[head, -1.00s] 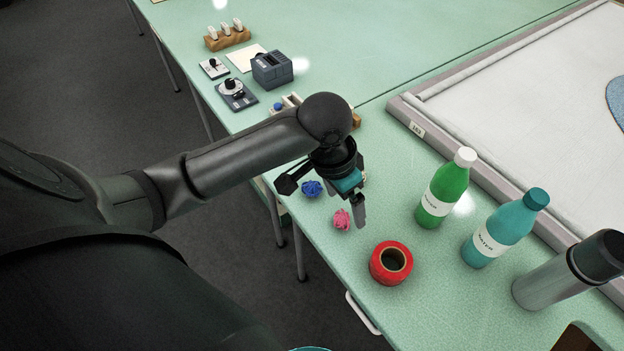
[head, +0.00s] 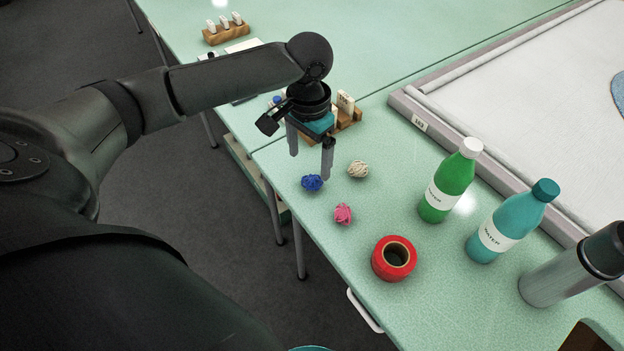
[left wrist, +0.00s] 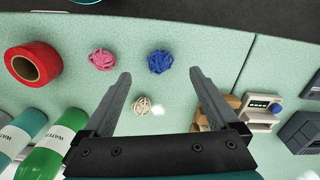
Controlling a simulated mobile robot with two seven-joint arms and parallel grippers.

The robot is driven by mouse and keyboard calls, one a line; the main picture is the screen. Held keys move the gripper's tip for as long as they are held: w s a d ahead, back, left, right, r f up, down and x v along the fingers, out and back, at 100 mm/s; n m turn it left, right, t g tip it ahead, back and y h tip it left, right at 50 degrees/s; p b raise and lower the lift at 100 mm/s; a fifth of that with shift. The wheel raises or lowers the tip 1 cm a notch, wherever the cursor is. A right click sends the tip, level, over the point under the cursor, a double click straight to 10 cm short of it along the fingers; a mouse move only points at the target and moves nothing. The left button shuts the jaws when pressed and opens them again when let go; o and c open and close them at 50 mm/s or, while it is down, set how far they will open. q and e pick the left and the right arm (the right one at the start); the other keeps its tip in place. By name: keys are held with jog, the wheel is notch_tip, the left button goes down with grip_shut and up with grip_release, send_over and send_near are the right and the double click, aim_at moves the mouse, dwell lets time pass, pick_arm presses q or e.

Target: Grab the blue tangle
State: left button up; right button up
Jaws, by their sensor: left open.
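The blue tangle (head: 312,183) is a small ball of yarn on the green table near its front edge. It also shows in the left wrist view (left wrist: 160,62), beyond and between the fingertips. My left gripper (head: 310,162) is open and empty, above the table and just above the blue tangle in the head view. In the left wrist view its two fingers (left wrist: 160,76) are spread wide. A pink tangle (head: 343,214) and a cream tangle (head: 358,169) lie close by on the table. My right gripper is not in view.
A red tape roll (head: 394,259), a green bottle (head: 450,182), a teal bottle (head: 510,224) and a metal flask (head: 570,268) stand to the right. A wooden holder (head: 345,120) is behind the gripper. A white framed panel (head: 530,100) lies at the right.

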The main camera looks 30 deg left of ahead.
aim_at(312, 177)
pick_arm(q)
jog(key=f+b, duration=0.1)
jog(key=f, duration=0.3)
jog(key=f+b, duration=0.1)
jog(key=f, duration=0.2)
jog(key=shift+w+d+f+b, duration=0.1)
jog(key=shift+w+b, duration=0.2)
jog(key=shift+w, duration=0.05)
jog(key=c, duration=1.4)
